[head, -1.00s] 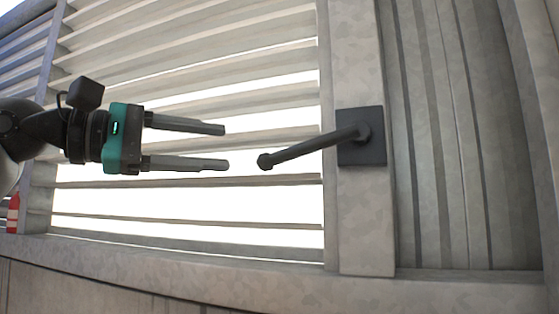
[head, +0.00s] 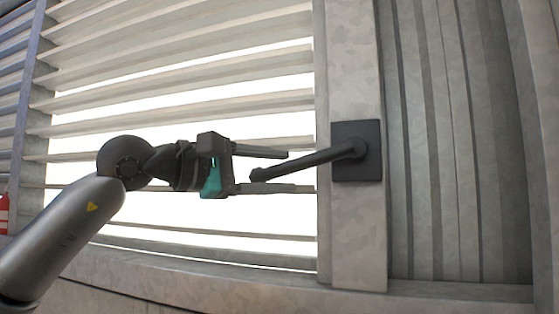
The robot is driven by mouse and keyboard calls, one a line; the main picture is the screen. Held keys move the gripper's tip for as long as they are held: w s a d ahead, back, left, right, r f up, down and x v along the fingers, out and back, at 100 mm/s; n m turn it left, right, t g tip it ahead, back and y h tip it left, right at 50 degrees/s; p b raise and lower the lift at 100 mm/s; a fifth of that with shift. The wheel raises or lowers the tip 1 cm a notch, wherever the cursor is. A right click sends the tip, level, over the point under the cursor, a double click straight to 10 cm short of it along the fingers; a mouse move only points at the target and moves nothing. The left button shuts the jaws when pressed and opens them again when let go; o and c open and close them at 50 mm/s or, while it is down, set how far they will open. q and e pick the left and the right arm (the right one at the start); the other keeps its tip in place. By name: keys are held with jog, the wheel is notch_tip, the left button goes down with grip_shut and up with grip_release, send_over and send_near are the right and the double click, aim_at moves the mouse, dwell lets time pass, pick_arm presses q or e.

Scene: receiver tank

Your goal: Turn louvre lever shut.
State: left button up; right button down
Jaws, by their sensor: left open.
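The louvre lever (head: 308,161) is a dark rod with a knobbed end. It runs from a square dark plate (head: 356,151) on the post, to the left and slightly down. The louvre (head: 180,90) behind has pale slats with bright gaps between them, so it stands open. My left gripper (head: 300,170) comes in from the left with its fingers apart, one above and one below in the picture. The lever's free end appears between the fingers, near the lower one. I cannot tell whether they touch. My right gripper is not in view.
A pale metal post (head: 356,235) carries the plate, and ribbed wall panels (head: 460,150) stand to its right. A sill (head: 230,285) runs below the louvre. A small red and white object (head: 3,214) shows at the left edge.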

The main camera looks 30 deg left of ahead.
pick_arm(q)
jog(key=shift+w+d, duration=0.15)
jog(key=shift+w, duration=0.15)
jog(key=shift+c, duration=0.4)
grip_shut()
dwell(0.9)
